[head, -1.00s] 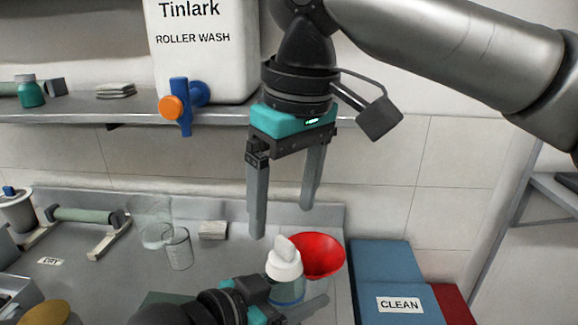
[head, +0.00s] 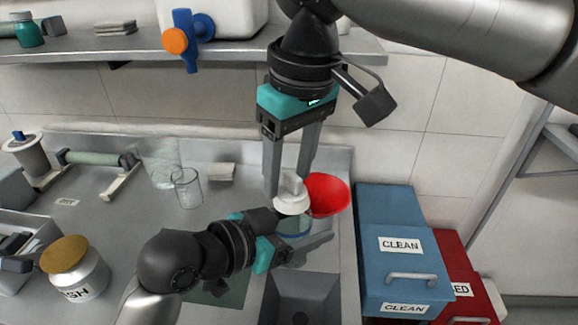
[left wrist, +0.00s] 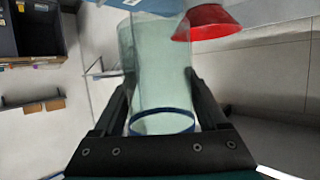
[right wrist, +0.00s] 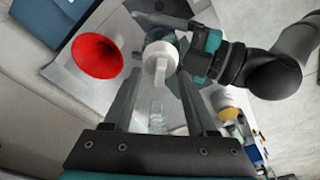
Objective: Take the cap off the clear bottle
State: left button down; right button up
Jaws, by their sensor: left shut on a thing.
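The clear bottle (head: 291,229) stands upright at the right end of the worktop, with its white cap (head: 291,200) on top. My left gripper (head: 296,232) is shut around the bottle's body from the side. The left wrist view shows the clear bottle (left wrist: 163,75) between the two fingers. My right gripper (head: 287,188) points down from above, its fingers open around the level of the cap's top. In the right wrist view the white cap (right wrist: 160,58) lies ahead, between the open fingers. I cannot tell whether either finger touches it.
A red funnel (head: 328,194) is close behind and right of the bottle. A sink basin (head: 300,297) is in front. Blue boxes (head: 400,262) marked CLEAN stand right. A glass beaker (head: 187,188) and a jar with a yellow lid (head: 75,268) are to the left.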

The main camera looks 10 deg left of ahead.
grip_shut()
dwell(0.8)
jog(key=shift+r, duration=0.1)
dwell(0.6)
jog(key=shift+r, duration=1.05)
